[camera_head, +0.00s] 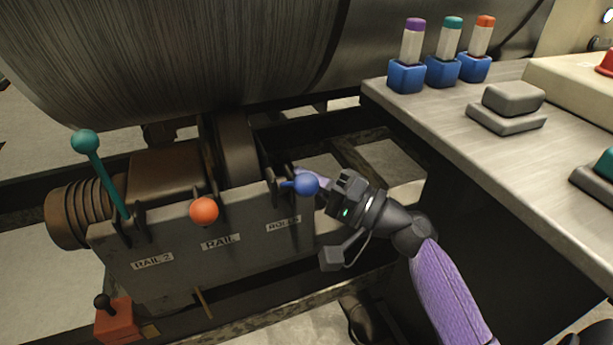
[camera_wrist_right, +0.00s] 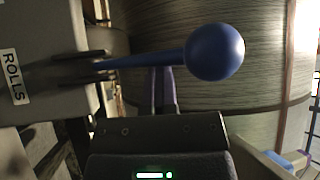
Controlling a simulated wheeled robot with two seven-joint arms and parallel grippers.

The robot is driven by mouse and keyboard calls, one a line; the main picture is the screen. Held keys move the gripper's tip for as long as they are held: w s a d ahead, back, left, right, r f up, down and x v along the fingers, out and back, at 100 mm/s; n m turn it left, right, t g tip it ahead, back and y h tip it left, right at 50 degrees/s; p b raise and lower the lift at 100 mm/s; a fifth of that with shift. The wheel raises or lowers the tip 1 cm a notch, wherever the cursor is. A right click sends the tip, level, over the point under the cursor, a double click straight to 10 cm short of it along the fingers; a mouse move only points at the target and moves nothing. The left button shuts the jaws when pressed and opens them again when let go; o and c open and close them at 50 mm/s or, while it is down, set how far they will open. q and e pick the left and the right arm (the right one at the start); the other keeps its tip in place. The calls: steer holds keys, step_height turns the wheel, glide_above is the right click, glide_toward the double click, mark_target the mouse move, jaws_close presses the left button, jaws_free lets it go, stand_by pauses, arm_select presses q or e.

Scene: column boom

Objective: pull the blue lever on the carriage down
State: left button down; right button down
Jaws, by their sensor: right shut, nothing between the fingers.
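The blue lever (camera_head: 305,184) sticks out from the right end of the grey carriage (camera_head: 150,270), above a label that reads ROLLS. Its ball points out toward the head camera. In the right wrist view the blue lever (camera_wrist_right: 215,52) runs across the upper middle, its ball to the right. My right gripper (camera_head: 312,176) is at the lever, with its body just right of the ball. Its purple fingers (camera_wrist_right: 162,88) are shut and empty, with their tips by the lever's shaft. I cannot tell whether they touch it. My left gripper is not in view.
A teal lever (camera_head: 85,141) stands upright and an orange-knobbed lever (camera_head: 204,210) points outward on the same carriage. A large roll (camera_head: 190,50) lies behind. A workbench (camera_head: 440,115) with several coloured-top holders is close on the right of my arm.

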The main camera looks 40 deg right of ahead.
steer(key=shift+s+a+f, duration=0.1)
steer(key=shift+a+f, duration=0.05)
steer(key=shift+f, duration=0.35)
steer(key=p+v, duration=0.1)
steer(key=v, duration=0.9)
steer(key=shift+r+p, duration=0.35)
steer(key=shift+r, duration=0.1)
